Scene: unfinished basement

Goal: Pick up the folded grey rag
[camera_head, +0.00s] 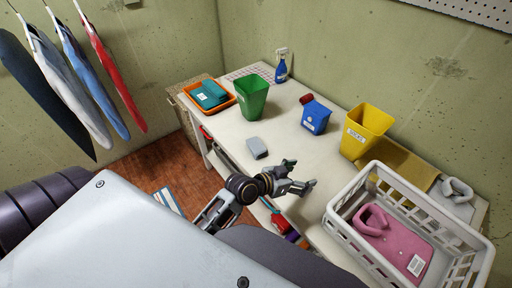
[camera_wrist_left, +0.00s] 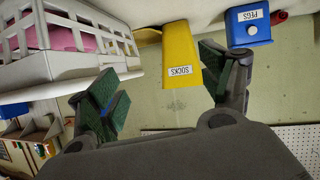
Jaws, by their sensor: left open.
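The folded grey rag (camera_head: 257,148) lies flat on the white table (camera_head: 285,120), near its front edge and in front of the green bin. My left gripper (camera_head: 301,174) is open and empty at the table's front edge, to the right of the rag and apart from it. In the left wrist view the gripper's green-padded fingers (camera_wrist_left: 160,88) are spread wide with nothing between them. The rag does not show in that view. My right gripper is not in view.
A green bin (camera_head: 252,97), a blue pegs box (camera_head: 315,117) and a yellow socks bin (camera_head: 366,131) stand along the table. A white basket (camera_head: 455,224) with pink clothing is at the right. An orange tray (camera_head: 228,101) is at the far left end. Table around the rag is clear.

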